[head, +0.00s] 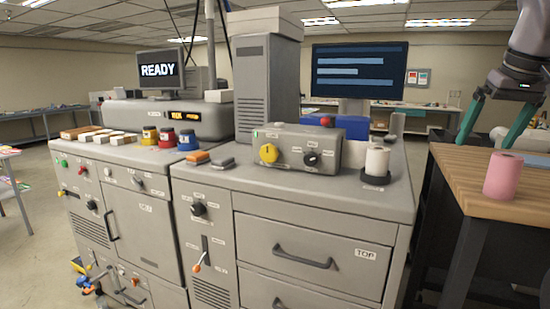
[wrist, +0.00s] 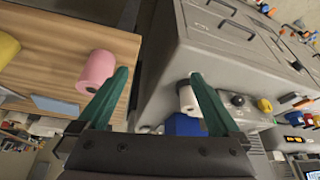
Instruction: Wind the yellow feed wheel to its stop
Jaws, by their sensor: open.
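The yellow feed wheel (head: 268,153) is a small round yellow dial on the front of a grey control box (head: 300,148), left of a black knob (head: 312,158). In the wrist view the yellow wheel (wrist: 264,105) shows small at the right, beyond the black knob (wrist: 237,100). My gripper (head: 484,147) is at the far right of the head view, above the wooden table and well apart from the wheel. Its teal fingers are spread with nothing between them, as the wrist view (wrist: 160,73) also shows.
A white roll (head: 377,162) stands on the grey cabinet right of the box. A pink roll (head: 503,176) stands on the wooden table (head: 462,184) below my gripper. Orange and grey blocks (head: 196,158) lie left of the box. A monitor (head: 359,72) stands behind.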

